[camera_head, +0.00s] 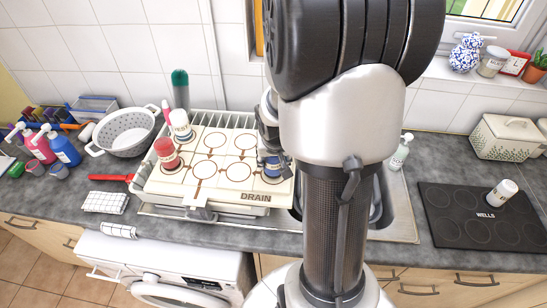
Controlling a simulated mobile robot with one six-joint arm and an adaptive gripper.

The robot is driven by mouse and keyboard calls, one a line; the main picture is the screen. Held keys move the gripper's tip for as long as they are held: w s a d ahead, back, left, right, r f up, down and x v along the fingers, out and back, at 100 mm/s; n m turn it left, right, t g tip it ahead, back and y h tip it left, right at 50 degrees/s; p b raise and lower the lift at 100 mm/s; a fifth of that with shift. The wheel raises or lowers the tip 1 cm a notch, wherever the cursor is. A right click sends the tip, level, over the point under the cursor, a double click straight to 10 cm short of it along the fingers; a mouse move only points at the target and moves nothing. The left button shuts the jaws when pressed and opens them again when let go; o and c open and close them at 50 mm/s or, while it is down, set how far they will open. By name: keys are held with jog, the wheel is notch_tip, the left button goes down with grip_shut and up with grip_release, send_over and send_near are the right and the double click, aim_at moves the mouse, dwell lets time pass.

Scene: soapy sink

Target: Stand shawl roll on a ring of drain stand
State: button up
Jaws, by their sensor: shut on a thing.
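The drain stand (256,197) is a cream board marked DRAIN with several dark rings, set over the sink's left part. My gripper (271,156) is at its right side, pointing down, shut on a small roll with a blue band (273,172). This roll looks upright at the front right ring; I cannot tell whether it touches the board. A red roll (167,155) and a white roll (181,126) stand on the left rings. The labels are too small to read, so which one is the shawl roll is unclear. My arm hides part of the sink.
A grey colander (124,131) and several bottles (63,147) stand left. A green brush (181,90) rises behind the stand. A dark WELLS board (470,232) with a white jar (502,193) lies right. A soap bottle (401,152) is behind the sink. Middle rings are empty.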

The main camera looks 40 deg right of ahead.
jog(key=shift+f+b, duration=0.35)
jog(key=o, duration=1.3)
jog(key=shift+r, duration=0.1)
jog(key=shift+r+p, duration=5.2)
jog(key=shift+r, duration=1.25)
